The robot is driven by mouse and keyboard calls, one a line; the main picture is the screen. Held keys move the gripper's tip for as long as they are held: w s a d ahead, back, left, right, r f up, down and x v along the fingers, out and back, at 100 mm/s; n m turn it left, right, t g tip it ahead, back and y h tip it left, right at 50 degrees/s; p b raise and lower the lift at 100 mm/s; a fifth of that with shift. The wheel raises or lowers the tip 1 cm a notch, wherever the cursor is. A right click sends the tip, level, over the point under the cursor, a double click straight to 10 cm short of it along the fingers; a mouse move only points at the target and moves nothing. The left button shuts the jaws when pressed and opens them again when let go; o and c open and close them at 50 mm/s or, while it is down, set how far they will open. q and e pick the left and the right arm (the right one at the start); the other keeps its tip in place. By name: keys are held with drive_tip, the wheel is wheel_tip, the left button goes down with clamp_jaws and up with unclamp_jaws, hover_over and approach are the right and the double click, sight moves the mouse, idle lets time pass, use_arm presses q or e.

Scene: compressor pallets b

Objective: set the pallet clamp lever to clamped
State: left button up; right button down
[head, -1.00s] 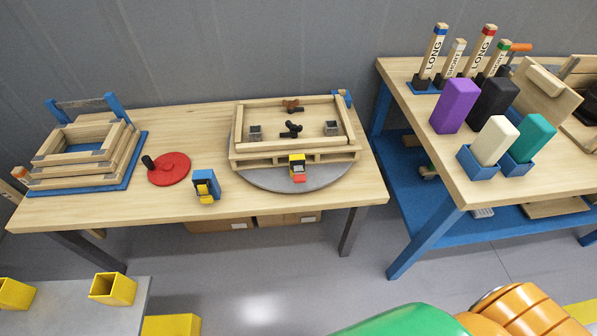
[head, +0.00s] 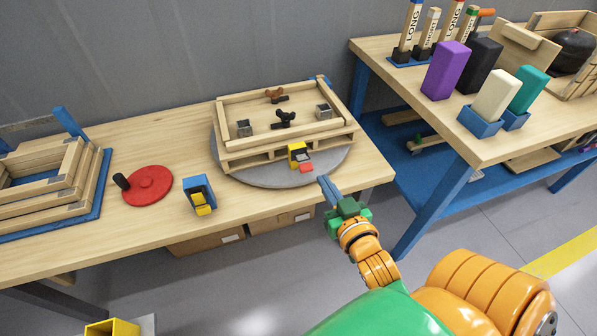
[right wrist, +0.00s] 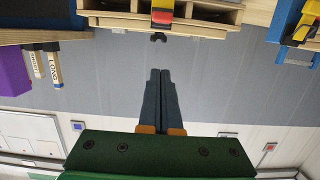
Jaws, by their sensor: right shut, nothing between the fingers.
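The wooden pallet (head: 240,160) with raised sides rests on a grey round turntable (head: 285,177) on the table. A yellow and black block with a red lever (head: 306,168) is at the pallet's front side; I take it as the clamp lever. The red part points outward, toward the front of the table. In the right wrist view the red lever (right wrist: 162,15) is at the top centre, beyond the fingertips. My right gripper (head: 323,182) is shut and empty, just right of and in front of the lever, apart from it. It also shows in the right wrist view (right wrist: 160,74). My left gripper is not in view.
A blue holder with a yellow lever (head: 200,203) and a red disc with a black knob (head: 148,186) stand left of the turntable. Stacked wooden frames (head: 45,180) are at far left. A second table (head: 480,150) with coloured blocks stands at right.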

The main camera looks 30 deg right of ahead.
drive_tip(key=shift+d, duration=0.2)
hover_over(304, 163)
drive_tip(key=s, duration=0.5)
drive_tip(key=f, duration=0.3)
drive_tip(key=w+f+b, duration=0.1)
drive_tip(key=f+b, duration=0.1)
drive_tip(key=shift+w+a+f, duration=0.15)
drive_tip(key=shift+a+f, duration=0.15)
drive_tip(key=shift+f, duration=0.05)
